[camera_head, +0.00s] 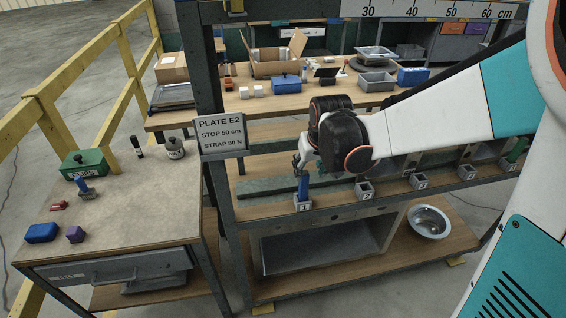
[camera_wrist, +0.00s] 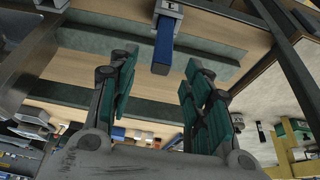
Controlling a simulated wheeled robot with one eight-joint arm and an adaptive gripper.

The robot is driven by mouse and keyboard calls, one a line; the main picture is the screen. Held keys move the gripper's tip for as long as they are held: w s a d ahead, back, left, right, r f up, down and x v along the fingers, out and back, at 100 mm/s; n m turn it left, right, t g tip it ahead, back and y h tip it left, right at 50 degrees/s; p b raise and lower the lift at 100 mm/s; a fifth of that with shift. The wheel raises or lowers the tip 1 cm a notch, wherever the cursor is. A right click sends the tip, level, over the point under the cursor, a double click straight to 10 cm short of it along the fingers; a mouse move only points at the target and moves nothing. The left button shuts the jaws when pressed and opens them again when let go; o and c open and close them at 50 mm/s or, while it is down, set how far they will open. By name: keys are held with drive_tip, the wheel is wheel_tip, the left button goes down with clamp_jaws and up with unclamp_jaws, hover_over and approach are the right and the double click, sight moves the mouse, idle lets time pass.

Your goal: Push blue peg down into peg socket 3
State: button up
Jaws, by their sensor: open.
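The blue peg (camera_head: 304,187) stands upright in the socket labelled 1 (camera_head: 303,206) on the rack shelf. The wrist view shows the same blue peg (camera_wrist: 163,48) at its socket, near the top edge. My gripper (camera_head: 304,163) is just above the peg in the head view. In the wrist view my gripper (camera_wrist: 160,75) is open, its green-padded fingers apart and nothing held between them. Peg socket 3 (camera_head: 420,181) is farther right along the shelf and looks empty; its label is small.
Socket 2 (camera_head: 364,190) stands between the peg and socket 3. A rack post (camera_head: 207,100) and a sign (camera_head: 221,134) stand left of my gripper. A metal bowl (camera_head: 429,222) is on the lower shelf.

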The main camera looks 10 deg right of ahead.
sight(304, 182)
drive_tip(key=b+x, duration=0.1)
drive_tip(key=x, duration=0.3)
drive_tip(key=shift+f, duration=0.1)
drive_tip(key=shift+a+b+x, duration=0.2)
drive_tip(key=shift+b+x, duration=1.05)
drive_tip(key=shift+x, duration=1.35)
clamp_jaws()
